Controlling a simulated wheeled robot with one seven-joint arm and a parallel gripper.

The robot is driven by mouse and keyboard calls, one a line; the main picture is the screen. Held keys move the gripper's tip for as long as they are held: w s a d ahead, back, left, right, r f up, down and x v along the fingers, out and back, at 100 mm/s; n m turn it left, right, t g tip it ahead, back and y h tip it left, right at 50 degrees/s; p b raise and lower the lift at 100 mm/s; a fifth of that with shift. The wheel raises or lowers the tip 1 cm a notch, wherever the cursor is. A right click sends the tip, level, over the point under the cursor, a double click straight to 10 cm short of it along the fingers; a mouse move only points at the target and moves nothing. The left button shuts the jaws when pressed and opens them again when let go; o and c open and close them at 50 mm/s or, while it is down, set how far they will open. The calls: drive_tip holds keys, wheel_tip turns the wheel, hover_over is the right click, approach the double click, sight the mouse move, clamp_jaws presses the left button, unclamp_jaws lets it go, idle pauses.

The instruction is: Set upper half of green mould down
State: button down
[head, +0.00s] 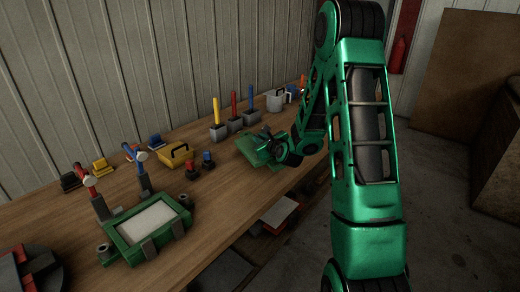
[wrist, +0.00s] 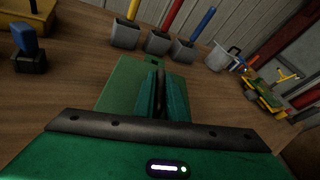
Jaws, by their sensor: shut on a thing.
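The upper half of the green mould (head: 250,152) is a flat green plate near the middle of the workbench in the head view. It also shows in the wrist view (wrist: 120,86), under and ahead of the fingers. My gripper (head: 268,140) is shut on a part of it; in the wrist view the fingers (wrist: 162,92) are close together around a thin dark piece. Whether the plate touches the bench I cannot tell. The lower half of the green mould (head: 117,238), a green frame with a pale filling, lies nearer on the bench.
A red-handled clamp (head: 92,190) and a blue-handled clamp (head: 140,168) stand up beside the lower half. A yellow tray (head: 176,156) and small knobs (head: 208,160) lie between the halves. Grey holders (head: 218,132) with coloured sticks and a grey jug (head: 274,101) stand behind the plate.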

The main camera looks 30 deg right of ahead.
drive_tip(key=shift+f, duration=1.95)
drive_tip(key=c, duration=1.8)
unclamp_jaws()
